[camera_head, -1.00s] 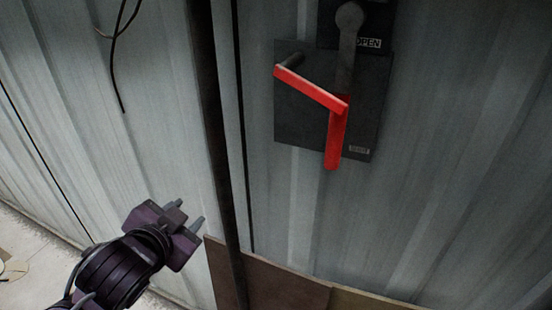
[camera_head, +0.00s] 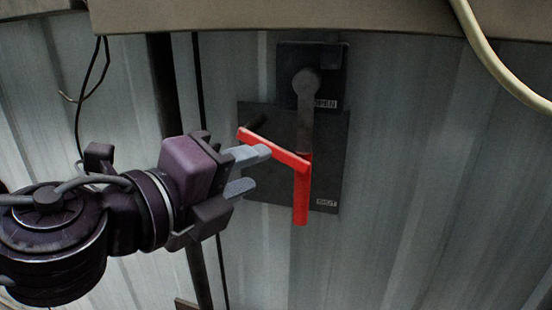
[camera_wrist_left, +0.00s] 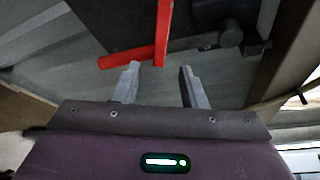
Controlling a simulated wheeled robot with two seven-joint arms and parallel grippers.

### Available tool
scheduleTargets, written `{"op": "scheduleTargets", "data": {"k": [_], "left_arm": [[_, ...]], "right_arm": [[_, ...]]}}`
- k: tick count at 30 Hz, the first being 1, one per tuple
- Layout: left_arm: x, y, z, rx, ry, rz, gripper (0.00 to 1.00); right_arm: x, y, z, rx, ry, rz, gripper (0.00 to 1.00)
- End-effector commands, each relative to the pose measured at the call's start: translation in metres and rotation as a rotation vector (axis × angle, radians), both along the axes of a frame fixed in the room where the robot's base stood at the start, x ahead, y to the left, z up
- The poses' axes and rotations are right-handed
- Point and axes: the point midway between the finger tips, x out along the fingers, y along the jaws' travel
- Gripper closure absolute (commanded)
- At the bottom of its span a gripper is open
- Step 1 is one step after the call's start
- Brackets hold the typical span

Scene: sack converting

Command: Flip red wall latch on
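The red latch handle (camera_head: 301,190) is on a dark plate (camera_head: 330,165) fixed to a corrugated metal wall. The lever's round pivot is at the top, near the label "OPEN"; the label "SHUT" is at the lower right. My left gripper (camera_head: 254,171) is open and empty, just left of the red handle in the head view. In the left wrist view the open fingers (camera_wrist_left: 160,85) point at the red handle (camera_wrist_left: 163,35); contact cannot be told. My right gripper is not in view.
A beige beam (camera_head: 300,18) crosses above the plate. A pale cable (camera_head: 492,58) hangs at the upper right and a dark cable (camera_head: 92,85) at the left. A dark vertical post (camera_head: 165,90) stands left of the plate. The wall to the right is clear.

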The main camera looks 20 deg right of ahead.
Motion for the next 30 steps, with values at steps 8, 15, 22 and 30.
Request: {"op": "scheduleTargets", "data": {"k": [8,15,22,30], "left_arm": [[0.025,-0.037,-0.007,-0.003,0.008,0.000,0.62],[0.036,-0.052,-0.010,-0.002,0.003,0.002,0.62],[0.037,-0.052,-0.010,-0.003,0.002,0.001,0.62],[0.037,-0.052,-0.010,-0.004,0.002,0.002,0.95]], "right_arm": [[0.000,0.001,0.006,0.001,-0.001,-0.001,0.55],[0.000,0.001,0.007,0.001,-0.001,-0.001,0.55],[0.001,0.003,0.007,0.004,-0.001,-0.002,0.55],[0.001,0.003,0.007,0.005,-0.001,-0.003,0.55]]}}
